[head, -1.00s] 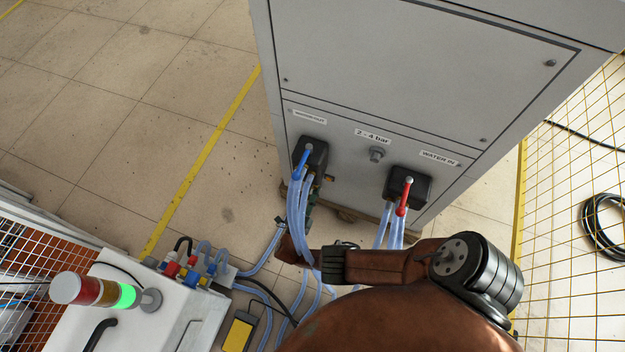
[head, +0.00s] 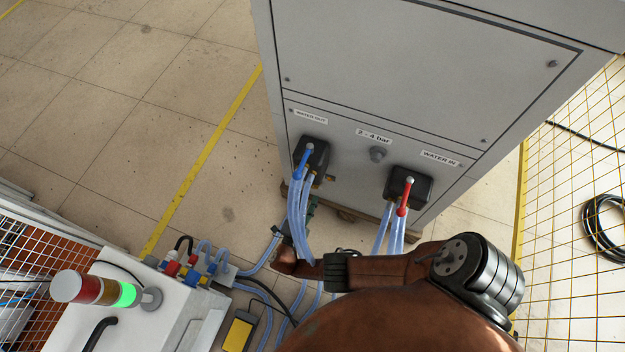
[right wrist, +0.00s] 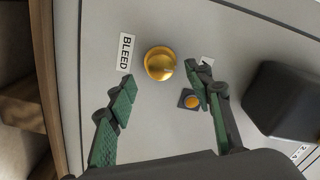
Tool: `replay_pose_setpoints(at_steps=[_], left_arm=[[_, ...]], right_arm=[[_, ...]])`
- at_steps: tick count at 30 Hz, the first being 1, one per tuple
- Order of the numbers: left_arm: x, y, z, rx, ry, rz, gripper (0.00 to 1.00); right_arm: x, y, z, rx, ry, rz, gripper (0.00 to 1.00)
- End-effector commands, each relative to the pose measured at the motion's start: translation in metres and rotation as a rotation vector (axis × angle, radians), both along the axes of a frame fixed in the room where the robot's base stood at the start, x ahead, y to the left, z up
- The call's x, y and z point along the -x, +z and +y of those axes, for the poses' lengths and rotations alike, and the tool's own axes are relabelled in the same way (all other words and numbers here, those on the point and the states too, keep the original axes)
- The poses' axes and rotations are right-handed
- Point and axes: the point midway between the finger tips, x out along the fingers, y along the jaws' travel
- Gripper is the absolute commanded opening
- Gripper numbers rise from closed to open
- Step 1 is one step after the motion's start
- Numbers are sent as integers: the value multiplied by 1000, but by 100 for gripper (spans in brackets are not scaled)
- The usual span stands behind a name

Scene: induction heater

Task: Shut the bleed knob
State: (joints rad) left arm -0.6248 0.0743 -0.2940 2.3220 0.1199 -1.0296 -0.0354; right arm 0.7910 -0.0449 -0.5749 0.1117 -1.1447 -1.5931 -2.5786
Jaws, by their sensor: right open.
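The bleed knob (right wrist: 160,63) is a round golden knob on the grey cabinet panel, beside a "BLEED" label (right wrist: 125,52) in the right wrist view. My right gripper (right wrist: 161,79) is open, its green-padded fingers on either side of the knob in the picture. I see no finger clearly touching it. In the head view the right gripper (head: 309,212) is small, low by the cabinet's left side, and partly hidden by blue hoses. I cannot make out the bleed knob in the head view. My left gripper is not in view.
The grey cabinet (head: 420,70) carries a blue-handled valve (head: 303,162) and a red-handled valve (head: 404,198) with hoses below. A small square fitting (right wrist: 190,99) sits near the knob. A white box with a signal lamp (head: 95,290) stands at lower left.

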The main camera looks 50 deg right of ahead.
Motion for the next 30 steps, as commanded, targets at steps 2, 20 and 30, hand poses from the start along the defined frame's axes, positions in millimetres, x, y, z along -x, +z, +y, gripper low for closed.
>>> replay_pose_setpoints(at_steps=[2,20,30], left_arm=[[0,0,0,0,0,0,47],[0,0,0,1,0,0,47],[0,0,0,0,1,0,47]], right_arm=[[5,0,13,-1,2,0,47],[13,0,32,1,0,1,47],[29,-13,30,-67,-36,-49,47]])
